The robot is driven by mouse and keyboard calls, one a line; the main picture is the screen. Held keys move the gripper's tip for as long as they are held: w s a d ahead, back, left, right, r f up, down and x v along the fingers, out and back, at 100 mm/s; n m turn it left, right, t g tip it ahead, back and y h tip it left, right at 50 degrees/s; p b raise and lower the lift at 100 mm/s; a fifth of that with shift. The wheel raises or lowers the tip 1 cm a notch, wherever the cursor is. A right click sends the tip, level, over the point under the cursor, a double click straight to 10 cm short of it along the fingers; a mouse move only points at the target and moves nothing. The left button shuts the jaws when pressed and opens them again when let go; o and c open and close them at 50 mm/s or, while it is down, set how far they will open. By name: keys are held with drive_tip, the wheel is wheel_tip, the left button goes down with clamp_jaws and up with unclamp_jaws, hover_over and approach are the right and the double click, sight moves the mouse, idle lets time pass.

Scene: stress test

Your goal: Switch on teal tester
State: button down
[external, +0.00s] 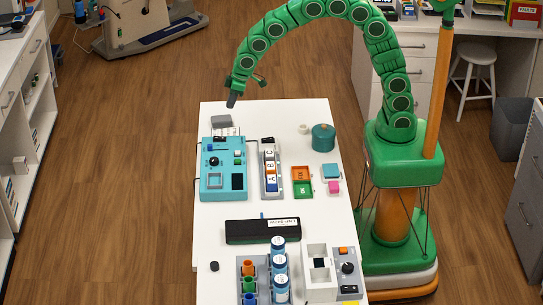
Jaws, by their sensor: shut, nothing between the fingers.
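The teal tester (208,191) lies on the left side of the white table, toward its far end. On its top are a black knob (213,161), a small blue part (211,148), a small light part at upper right, a black panel (237,181) and a square frame (215,181). Which of these is the switch, and its position, are too small to tell. My gripper (232,100) is shut and empty, pointing down. In the picture it appears above the tester, near the table's far edge, apart from the tester.
Beyond the tester is a grey block (221,121). To its right are a lettered block rack (271,188), orange and green trays (302,174) and a teal pot (323,137). Nearer are a black box (262,231), blue-white jars (280,266) and a white device (319,290).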

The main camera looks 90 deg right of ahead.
sight(220, 138)
drive_tip(key=shift+w+a+r, duration=0.1)
drive_tip(key=shift+w, duration=0.7)
drive_tip(key=x, duration=1.4)
drive_tip(key=shift+s, duration=0.2)
drive_tip(key=shift+w, duration=0.15)
drive_tip(key=shift+s, duration=0.9)
